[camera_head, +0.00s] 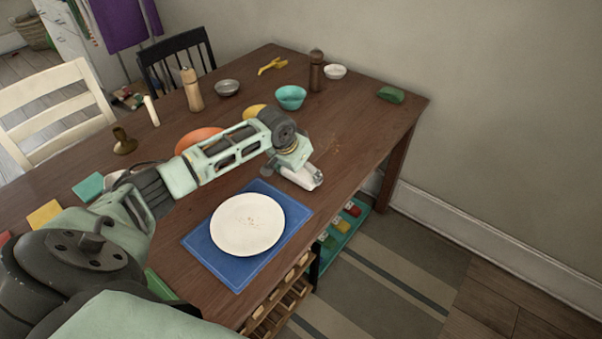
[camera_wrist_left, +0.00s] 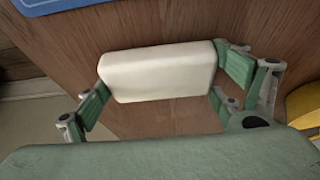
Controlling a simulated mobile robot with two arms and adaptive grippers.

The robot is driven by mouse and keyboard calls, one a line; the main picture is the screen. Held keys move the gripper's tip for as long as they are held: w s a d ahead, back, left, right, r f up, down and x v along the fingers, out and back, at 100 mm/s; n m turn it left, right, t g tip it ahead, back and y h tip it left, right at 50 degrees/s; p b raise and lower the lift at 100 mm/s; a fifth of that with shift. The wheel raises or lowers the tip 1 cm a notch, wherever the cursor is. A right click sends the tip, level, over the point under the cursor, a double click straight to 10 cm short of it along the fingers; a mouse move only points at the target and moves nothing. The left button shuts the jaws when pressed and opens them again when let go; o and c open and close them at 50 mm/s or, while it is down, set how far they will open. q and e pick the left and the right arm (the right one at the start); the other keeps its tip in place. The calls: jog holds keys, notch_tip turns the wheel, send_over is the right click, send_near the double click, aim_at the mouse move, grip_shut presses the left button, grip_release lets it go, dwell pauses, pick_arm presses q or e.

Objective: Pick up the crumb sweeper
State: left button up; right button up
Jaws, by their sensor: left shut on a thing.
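The crumb sweeper (camera_wrist_left: 158,72) is a cream, rounded block. In the left wrist view it lies between the two green fingers of my left gripper (camera_wrist_left: 165,84), which is shut on its ends. In the head view the cream block (camera_head: 301,177) shows at the end of my left arm, over the table's right side, just beyond the blue placemat. Whether it touches the tabletop I cannot tell. My right gripper is not in view.
More crumbs (camera_head: 328,145) lie on the wooden table (camera_head: 352,121). A teal bowl (camera_head: 291,97), a pepper mill (camera_head: 317,71) and a green block (camera_head: 390,95) stand farther back. My arm partly covers an orange plate (camera_head: 195,137).

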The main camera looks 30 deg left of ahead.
aim_at(301, 170)
pick_arm(q)
jog(key=shift+r, duration=0.1)
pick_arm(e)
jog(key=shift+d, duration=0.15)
pick_arm(q)
jog(key=shift+r, duration=0.55)
notch_tip(301, 170, up, 3)
jog(key=shift+w+f, duration=0.1)
jog(key=shift+f, duration=0.1)
jog(key=w+d+r+b, duration=0.1)
jog(key=w+d+r, duration=0.4)
jog(key=d, duration=0.5)
notch_tip(301, 170, up, 2)
jog(key=shift+w+r, duration=0.1)
jog(key=shift+w, duration=0.2)
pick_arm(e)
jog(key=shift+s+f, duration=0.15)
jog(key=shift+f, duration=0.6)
pick_arm(q)
jog(key=shift+d, duration=0.1)
